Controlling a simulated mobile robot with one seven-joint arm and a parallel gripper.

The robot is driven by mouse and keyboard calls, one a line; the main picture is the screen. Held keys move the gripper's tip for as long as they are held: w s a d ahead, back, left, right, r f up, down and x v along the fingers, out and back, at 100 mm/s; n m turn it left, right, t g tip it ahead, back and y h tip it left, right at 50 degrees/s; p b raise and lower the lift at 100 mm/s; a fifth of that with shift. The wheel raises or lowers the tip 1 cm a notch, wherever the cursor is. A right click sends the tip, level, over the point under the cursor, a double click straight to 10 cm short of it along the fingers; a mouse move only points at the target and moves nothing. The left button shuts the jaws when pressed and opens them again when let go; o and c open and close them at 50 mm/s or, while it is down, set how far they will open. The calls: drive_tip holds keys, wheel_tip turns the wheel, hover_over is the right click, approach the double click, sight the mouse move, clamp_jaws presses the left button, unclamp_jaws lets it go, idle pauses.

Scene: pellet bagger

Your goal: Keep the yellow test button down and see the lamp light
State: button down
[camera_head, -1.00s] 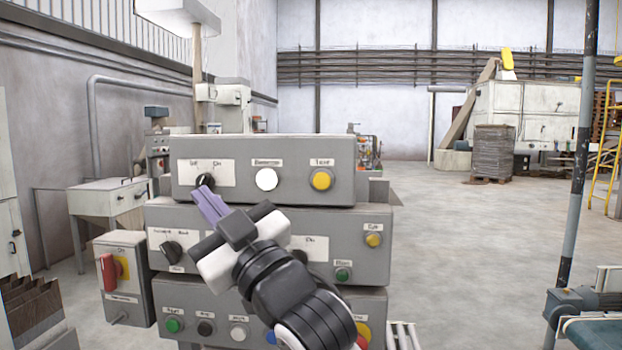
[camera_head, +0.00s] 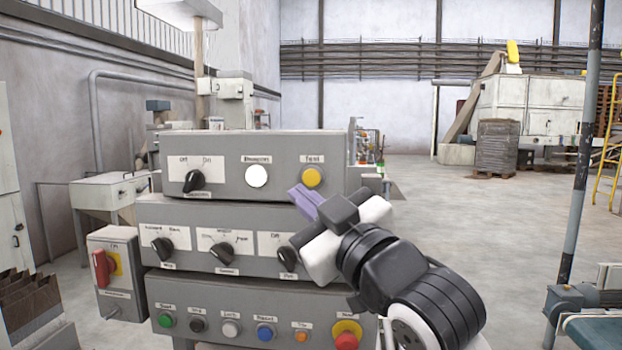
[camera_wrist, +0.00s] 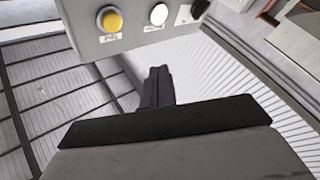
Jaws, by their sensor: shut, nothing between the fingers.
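The yellow test button (camera_head: 311,177) is at the right end of the top grey panel (camera_head: 224,164). It also shows in the wrist view (camera_wrist: 111,20), standing out and untouched. A round white lamp (camera_head: 257,176) sits left of it, and the wrist view shows it too (camera_wrist: 159,14). It looks bright white; I cannot tell whether it is lit. My gripper (camera_head: 300,197) has lilac fingers shut together with nothing between them. In the head view the tips appear just below the yellow button; the wrist view (camera_wrist: 158,72) shows them apart from it.
A black selector knob (camera_head: 194,181) is on the same panel. The middle panel (camera_head: 187,217) carries several selectors. The bottom panel has several push buttons and a red stop button (camera_head: 346,336). A red-handled switch box (camera_head: 121,275) stands left. Open floor (camera_head: 440,220) lies right.

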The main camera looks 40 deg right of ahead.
sight(303, 175)
drive_tip(key=shift+w+d+p, duration=0.3)
drive_tip(key=shift+w+d, duration=1.1)
drive_tip(key=shift+d, duration=0.25)
drive_tip(key=shift+w+d+p, duration=0.3)
drive_tip(key=shift+w+d, duration=1.1)
drive_tip(key=shift+d, duration=0.25)
drive_tip(key=shift+w, duration=0.1)
drive_tip(key=shift+w+d, duration=0.2)
drive_tip(key=shift+d, duration=0.15)
drive_tip(key=shift+w+d, duration=0.3)
drive_tip(key=shift+d, duration=0.05)
drive_tip(key=shift+s+a, duration=0.1)
idle(2.3)
drive_tip(key=shift+s+a+b, duration=0.4)
drive_tip(key=shift+s+a, duration=0.05)
drive_tip(key=shift+a, duration=0.15)
drive_tip(key=shift+s, duration=0.1)
drive_tip(key=shift+s+a+b, duration=0.3)
drive_tip(key=shift+s+a, duration=0.5)
drive_tip(key=shift+a, duration=0.15)
drive_tip(key=shift+s+a+b, duration=0.3)
drive_tip(key=shift+s+a, duration=0.45)
drive_tip(key=shift+a, duration=0.2)
